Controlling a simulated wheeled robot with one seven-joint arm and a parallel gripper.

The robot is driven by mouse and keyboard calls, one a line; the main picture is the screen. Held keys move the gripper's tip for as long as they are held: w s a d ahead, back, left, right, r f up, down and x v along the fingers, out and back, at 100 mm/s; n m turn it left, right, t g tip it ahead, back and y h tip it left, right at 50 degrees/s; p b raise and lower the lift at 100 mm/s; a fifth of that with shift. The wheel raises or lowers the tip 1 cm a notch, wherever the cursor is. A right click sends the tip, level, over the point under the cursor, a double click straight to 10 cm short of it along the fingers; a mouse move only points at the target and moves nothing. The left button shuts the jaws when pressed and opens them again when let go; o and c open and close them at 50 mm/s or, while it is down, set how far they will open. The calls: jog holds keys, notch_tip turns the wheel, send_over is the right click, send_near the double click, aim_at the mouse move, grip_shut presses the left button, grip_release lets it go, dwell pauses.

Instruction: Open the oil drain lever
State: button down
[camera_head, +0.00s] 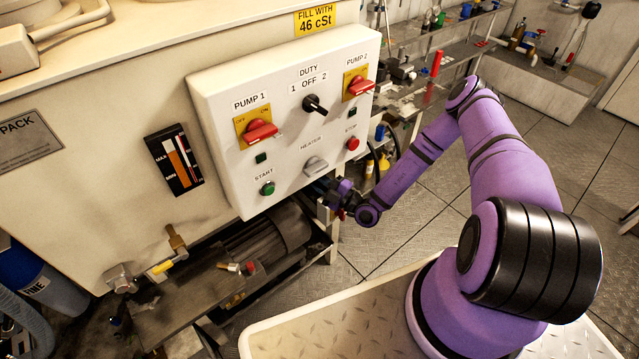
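A small valve with a yellow handle (162,267) and a grey fitting sits low on the front of the cream tank, left of the motor. A small red-tipped part (234,267) lies to its right above the dark frame. No label names the oil drain lever, so I cannot tell for sure which part it is. My gripper (337,198) is at the end of my purple arm, by the lower right corner of the control panel, well right of both parts. Its fingers are dark and too small to tell open from shut.
The white control panel (222,100) with red knobs juts out above the motor (268,240). A brass fitting (177,238) stands above the yellow handle. A blue cylinder (40,285) is at the far left. Open floor (385,230) lies right of the panel.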

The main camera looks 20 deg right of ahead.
jog(key=c, duration=1)
grip_release()
jog(key=shift+c, duration=0.2)
jog(key=v, duration=1.1)
